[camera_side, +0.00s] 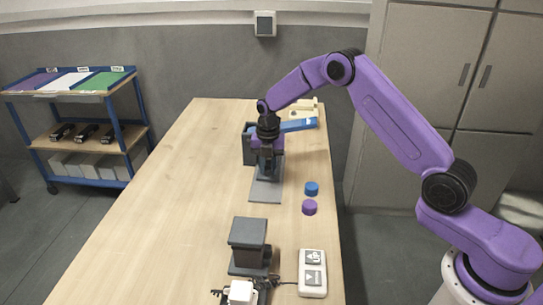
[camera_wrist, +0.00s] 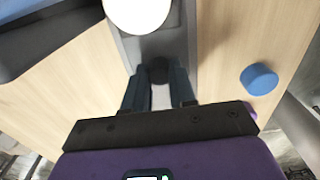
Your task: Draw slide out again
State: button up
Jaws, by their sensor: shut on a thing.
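My gripper (camera_side: 266,165) points down over a flat grey slide (camera_side: 264,192) on the table in the side view. In the wrist view its two fingers (camera_wrist: 159,88) are shut around a small dark round knob (camera_wrist: 158,70). The grey slide strip (camera_wrist: 185,22) runs beneath the knob, with a bright white disc (camera_wrist: 138,14) farther along it. A dark grey upright block (camera_side: 247,146) stands beside the gripper in the side view. The gripper partly hides the slide's far end and where it meets the block.
A blue cap (camera_side: 311,188) and a purple cap (camera_side: 309,207) lie right of the slide. A grey column (camera_side: 248,236) and a white button box (camera_side: 312,272) stand nearer. A blue bar (camera_side: 298,125) lies behind the gripper. The table's left side is clear.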

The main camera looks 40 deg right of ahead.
jog(key=shift+s+a, duration=2.45)
jog(key=shift+a, duration=0.1)
jog(key=o, duration=0.8)
jog(key=shift+d+r, duration=0.1)
jog(key=shift+r, duration=0.05)
jog(key=shift+r, duration=2.85)
